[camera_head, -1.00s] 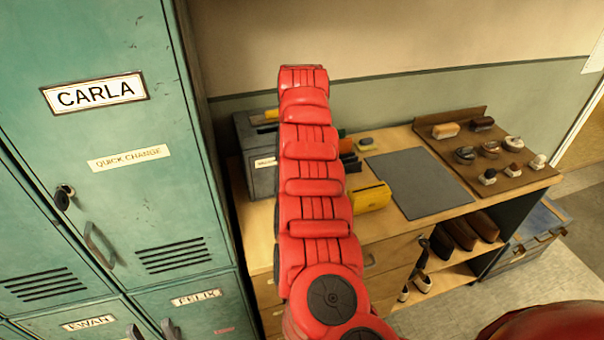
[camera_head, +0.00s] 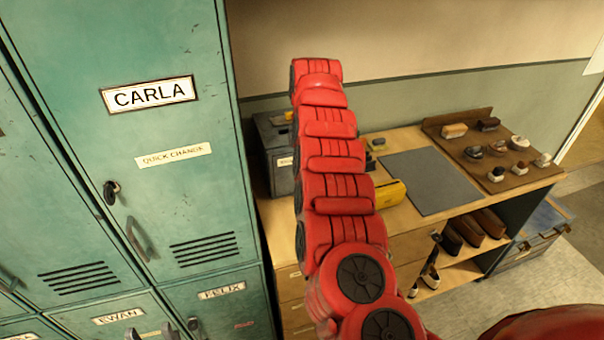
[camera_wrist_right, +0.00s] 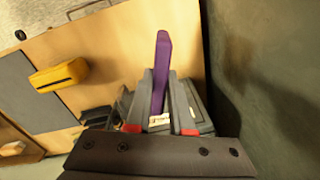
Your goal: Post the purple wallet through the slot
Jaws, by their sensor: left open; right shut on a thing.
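The purple wallet (camera_wrist_right: 162,60) is upright between the fingers of my right gripper (camera_wrist_right: 160,76) in the right wrist view. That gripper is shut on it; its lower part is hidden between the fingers. A dark grey box (camera_head: 283,180) with a white label stands at the left end of the bench. The box (camera_wrist_right: 204,127) shows partly behind the fingers in the wrist view; its slot cannot be made out. In the head view my red right arm hides the right gripper, the wallet and part of the box. My left gripper (camera_head: 150,334) shows only as grey tips at the bottom edge, open.
Green lockers (camera_head: 170,50) stand close to the left of the bench (camera_head: 405,232). A yellow block-like thing (camera_head: 391,193), a grey mat (camera_head: 430,181) and a brown board (camera_head: 470,150) with brushes and small tins lie on the bench. The mat is clear.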

